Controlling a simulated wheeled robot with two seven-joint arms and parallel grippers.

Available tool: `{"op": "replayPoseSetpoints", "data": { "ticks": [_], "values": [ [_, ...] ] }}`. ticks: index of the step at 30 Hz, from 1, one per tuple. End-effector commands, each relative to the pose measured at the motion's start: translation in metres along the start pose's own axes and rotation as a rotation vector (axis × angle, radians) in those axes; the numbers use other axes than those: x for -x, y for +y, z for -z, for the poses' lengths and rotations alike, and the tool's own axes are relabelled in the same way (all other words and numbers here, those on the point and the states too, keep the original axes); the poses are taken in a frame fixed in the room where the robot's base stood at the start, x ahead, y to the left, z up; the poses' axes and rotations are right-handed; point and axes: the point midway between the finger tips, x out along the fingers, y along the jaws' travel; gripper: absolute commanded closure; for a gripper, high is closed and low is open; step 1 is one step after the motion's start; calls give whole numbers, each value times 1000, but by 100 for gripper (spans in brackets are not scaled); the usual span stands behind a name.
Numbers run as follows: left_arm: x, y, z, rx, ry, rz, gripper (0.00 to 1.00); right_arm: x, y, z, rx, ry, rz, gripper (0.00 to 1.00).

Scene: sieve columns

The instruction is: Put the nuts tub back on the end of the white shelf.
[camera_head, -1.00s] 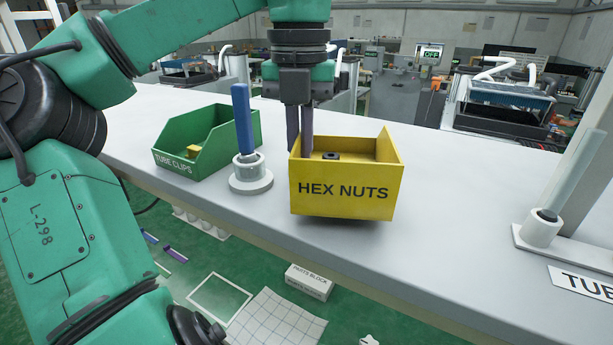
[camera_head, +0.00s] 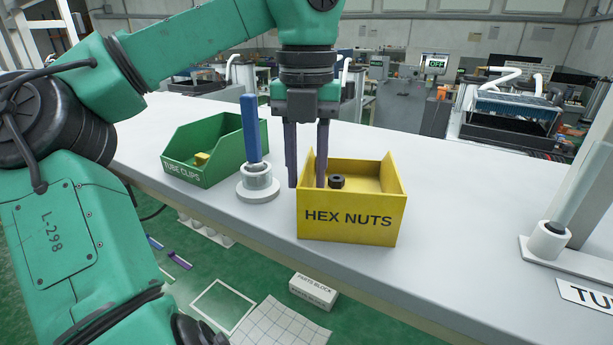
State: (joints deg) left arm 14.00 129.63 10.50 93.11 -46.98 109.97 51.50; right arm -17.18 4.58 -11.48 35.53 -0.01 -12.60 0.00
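The yellow nuts tub (camera_head: 352,218), marked HEX NUTS, sits upright on the white shelf (camera_head: 470,220), close to its front edge. A dark nut (camera_head: 337,181) shows inside it. My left gripper (camera_head: 306,184) points down at the tub's left side. Its two fingers are spread apart, one outside the left wall and one inside the tub, with a gap around the wall. My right gripper is not in view.
A blue rod in a grey round holder (camera_head: 258,185) stands just left of the tub. Left of that is a green tube clips tub (camera_head: 200,160). At the right, a clear tube stands in a white holder (camera_head: 548,241).

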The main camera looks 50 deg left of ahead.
Motion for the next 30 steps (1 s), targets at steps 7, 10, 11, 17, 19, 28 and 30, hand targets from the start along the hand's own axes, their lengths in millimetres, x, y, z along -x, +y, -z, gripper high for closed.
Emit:
{"op": "replayPoseSetpoints", "data": {
  "ticks": [7, 10, 11, 17, 19, 28, 30],
  "values": [
    [62, 0, 0, 5, -5, -3, 66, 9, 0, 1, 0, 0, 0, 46],
    [88, 0, 0, 5, -5, -5, 66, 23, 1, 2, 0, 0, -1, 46],
    [94, 0, 0, 4, -6, -4, 66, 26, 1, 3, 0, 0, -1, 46],
    [110, 0, 0, 0, -1, 0, 66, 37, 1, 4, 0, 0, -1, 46],
    [110, 0, 0, 0, -1, 0, 66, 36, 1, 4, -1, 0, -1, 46],
    [108, 0, 0, 0, -1, 0, 66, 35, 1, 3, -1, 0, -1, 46],
    [108, 0, 0, 0, -1, -1, 66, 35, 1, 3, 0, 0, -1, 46]
  ]
}}
